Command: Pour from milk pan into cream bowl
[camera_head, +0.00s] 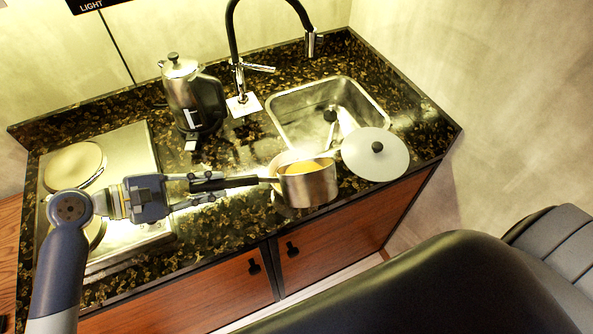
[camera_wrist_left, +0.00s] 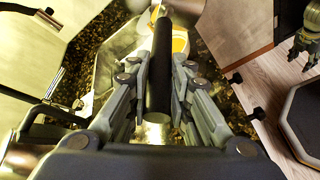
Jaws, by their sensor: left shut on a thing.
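The milk pan (camera_head: 310,188) is a small metal pan with a long black handle (camera_head: 235,182) and yellow-orange contents. My left gripper (camera_head: 208,188) is shut on that handle; in the left wrist view the black handle (camera_wrist_left: 161,75) lies between its fingers. The pan looks about level, at the counter's front edge by the sink. The cream bowl (camera_head: 284,158) shows just behind the pan, mostly hidden by it; I cannot tell the gap between them. My right gripper (camera_wrist_left: 302,58) is at the upper right of the left wrist view, its fingers apart and empty.
A pale round lid (camera_head: 372,160) with a black knob lies right of the pan. The sink (camera_head: 345,100) and black tap (camera_head: 232,45) are behind. A metal kettle (camera_head: 185,95) stands on the dark counter. A hob (camera_head: 125,165) is at left, under my left arm.

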